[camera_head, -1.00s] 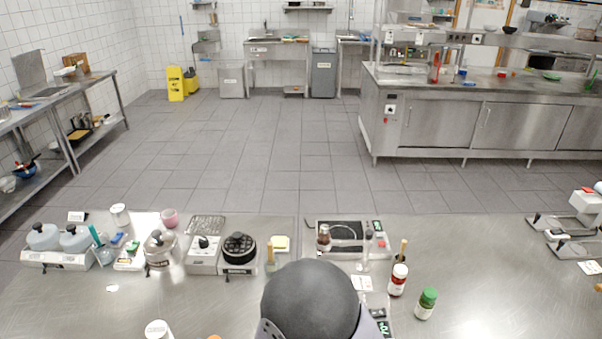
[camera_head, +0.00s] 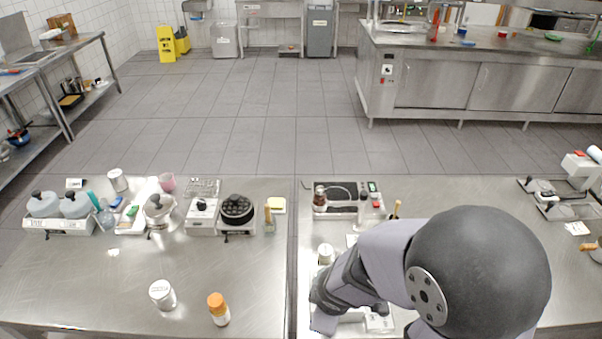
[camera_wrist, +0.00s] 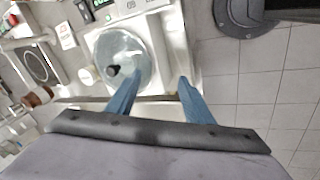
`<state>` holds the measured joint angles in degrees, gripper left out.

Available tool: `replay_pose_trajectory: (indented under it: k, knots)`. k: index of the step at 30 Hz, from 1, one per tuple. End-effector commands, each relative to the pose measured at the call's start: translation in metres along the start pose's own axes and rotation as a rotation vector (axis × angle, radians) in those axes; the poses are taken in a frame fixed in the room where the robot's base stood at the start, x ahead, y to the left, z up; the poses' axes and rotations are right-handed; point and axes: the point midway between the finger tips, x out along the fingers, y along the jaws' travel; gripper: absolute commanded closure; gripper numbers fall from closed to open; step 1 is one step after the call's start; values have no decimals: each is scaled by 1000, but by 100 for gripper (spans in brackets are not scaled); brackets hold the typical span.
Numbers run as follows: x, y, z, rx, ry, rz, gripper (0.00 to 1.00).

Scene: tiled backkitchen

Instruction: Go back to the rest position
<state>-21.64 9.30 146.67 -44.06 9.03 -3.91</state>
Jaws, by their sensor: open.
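My gripper (camera_wrist: 158,79) shows in the wrist view as two blue fingers spread apart with nothing between them. Just beyond the fingertips is a clear round lid (camera_wrist: 135,62) with a dark knob, on a white appliance (camera_wrist: 179,45). I cannot tell whether the fingers are close to it in height. In the head view, my arm covers the front right of the steel counter (camera_head: 240,300), and my fingers cannot be made out there.
A white jar (camera_head: 162,294) and an orange-capped bottle (camera_head: 218,309) stand at the counter's front left. A moka pot (camera_head: 159,212), a black round hotplate (camera_head: 236,209) and a cooktop (camera_head: 341,196) stand farther back. Open counter lies between these and the front bottles.

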Motion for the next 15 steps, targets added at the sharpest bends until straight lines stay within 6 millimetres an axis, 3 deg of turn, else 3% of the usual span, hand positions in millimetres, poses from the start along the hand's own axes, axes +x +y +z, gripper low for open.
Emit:
replay_pose_trajectory:
  k: [3, 7, 12, 15]
  knots:
    - [-4, 12, 32, 216, -74, 14, 53]
    - [-14, 14, 69, 494, -159, 1, 53]
    - [-32, -5, 103, 877, -249, -70, 53]
    - [-40, -17, 109, 1033, -274, -121, 53]
